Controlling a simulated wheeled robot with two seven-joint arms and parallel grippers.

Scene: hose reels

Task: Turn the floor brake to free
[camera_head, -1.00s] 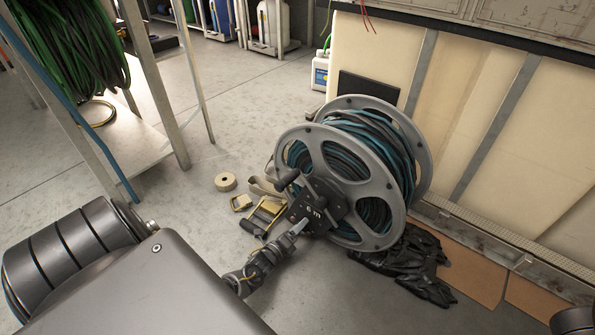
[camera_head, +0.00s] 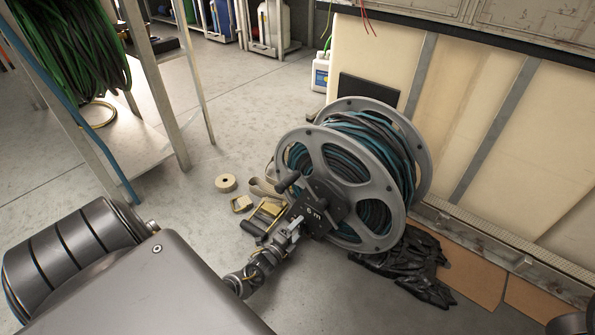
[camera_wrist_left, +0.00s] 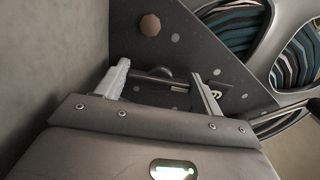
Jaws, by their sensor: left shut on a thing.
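The floor reel (camera_head: 345,170) stands on the floor, a grey spoked drum wound with teal and black hose. On its near side is a dark plate (camera_head: 325,205) marked "6 m" with a crank handle (camera_head: 288,182). My left gripper (camera_head: 293,228) is at the lower edge of this plate. In the left wrist view its two pale fingers (camera_wrist_left: 163,82) stand either side of a dark bar (camera_wrist_left: 155,79) in front of the plate (camera_wrist_left: 185,50); this bar looks like the brake lever. The gripper is shut on it. The brake's marked setting is not readable. My right gripper is out of view.
A tape roll (camera_head: 226,183) and yellow-buckled straps (camera_head: 262,212) lie left of the reel. Black gloves or cloth (camera_head: 405,268) lie to its right, by cardboard (camera_head: 472,275). A panelled wall (camera_head: 470,110) stands behind. A rack with green hose (camera_head: 70,45) is at left.

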